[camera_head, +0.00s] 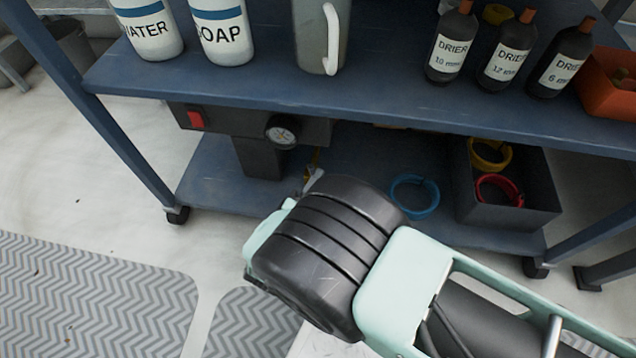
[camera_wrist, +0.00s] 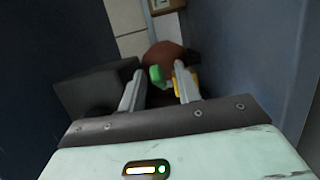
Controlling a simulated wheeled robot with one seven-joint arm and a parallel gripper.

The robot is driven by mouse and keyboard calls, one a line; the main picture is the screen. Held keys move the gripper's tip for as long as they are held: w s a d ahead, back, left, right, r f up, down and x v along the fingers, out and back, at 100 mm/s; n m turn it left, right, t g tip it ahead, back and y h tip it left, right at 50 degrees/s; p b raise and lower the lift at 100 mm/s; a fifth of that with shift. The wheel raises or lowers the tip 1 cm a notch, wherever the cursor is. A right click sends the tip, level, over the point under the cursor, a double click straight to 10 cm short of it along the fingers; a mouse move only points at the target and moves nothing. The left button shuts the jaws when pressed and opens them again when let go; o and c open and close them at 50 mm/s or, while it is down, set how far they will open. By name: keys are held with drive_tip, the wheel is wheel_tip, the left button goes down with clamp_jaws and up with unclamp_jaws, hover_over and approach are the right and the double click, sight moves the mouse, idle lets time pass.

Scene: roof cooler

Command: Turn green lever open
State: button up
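In the wrist view my gripper (camera_wrist: 158,72) is open, with its two grey fingers apart. A small green piece, which looks like the green lever (camera_wrist: 157,76), shows in the gap between the fingers, closer to the right one. I cannot tell whether it touches a finger. A yellow piece (camera_wrist: 194,84) shows beside the right finger, partly hidden by it. A reddish-brown round thing (camera_wrist: 165,54) lies behind them. In the head view my arm reaches under the blue shelf and its wrist hides most of the gripper and the lever. A bit of yellow (camera_head: 312,160) shows there.
A black unit with a gauge (camera_head: 282,132) and red switch (camera_head: 195,119) is under the upper shelf (camera_head: 330,100), left of my wrist. A blue ring (camera_head: 414,196) and a dark box (camera_head: 510,212) with rings stand on the lower shelf. Bottles (camera_head: 450,45) stand above.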

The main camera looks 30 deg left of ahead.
drive_tip(key=shift+w+d, duration=0.1)
drive_tip(key=shift+s, duration=0.3)
drive_tip(key=s+p, duration=0.6)
drive_tip(key=s, duration=1.1)
drive_tip(key=shift+d, duration=0.2)
